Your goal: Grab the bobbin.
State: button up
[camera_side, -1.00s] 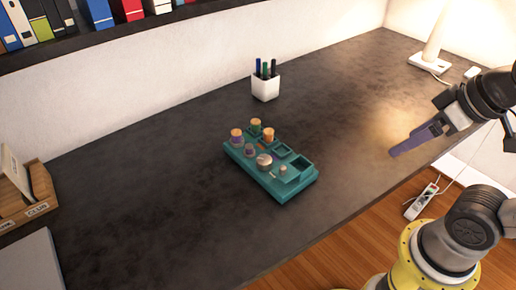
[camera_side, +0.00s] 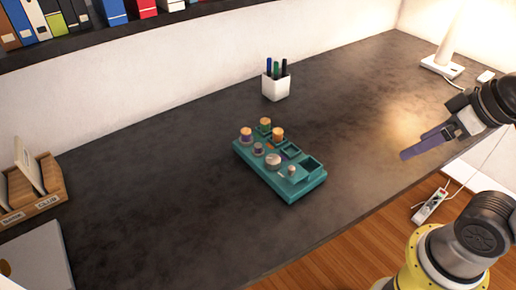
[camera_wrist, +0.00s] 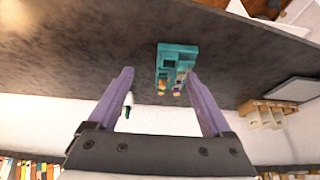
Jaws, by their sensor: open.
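A teal organizer tray (camera_side: 297,190) lies on the dark desk. It holds several small spool-like pieces: a purple one with an orange top (camera_side: 246,134), a green one with an orange top (camera_side: 265,126), an orange one (camera_side: 278,135) and a small purplish one (camera_side: 258,149). I cannot tell which is the bobbin. A pale round piece (camera_side: 273,160) and a tiny knob-like piece (camera_side: 291,170) are nearer the front. My gripper (camera_side: 405,155) is open and empty, well right of the tray. In the wrist view, the tray (camera_wrist: 178,48) shows far beyond my gripper (camera_wrist: 160,73), partly behind one finger.
A white pen cup (camera_side: 275,88) stands behind the tray. A wooden file box (camera_side: 35,195) is at the left, and a lamp base (camera_side: 441,66) at the back right. A shelf of binders (camera_side: 110,12) hangs above. The desk around the tray is clear.

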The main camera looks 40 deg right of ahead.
jog(key=shift+c, duration=1.4)
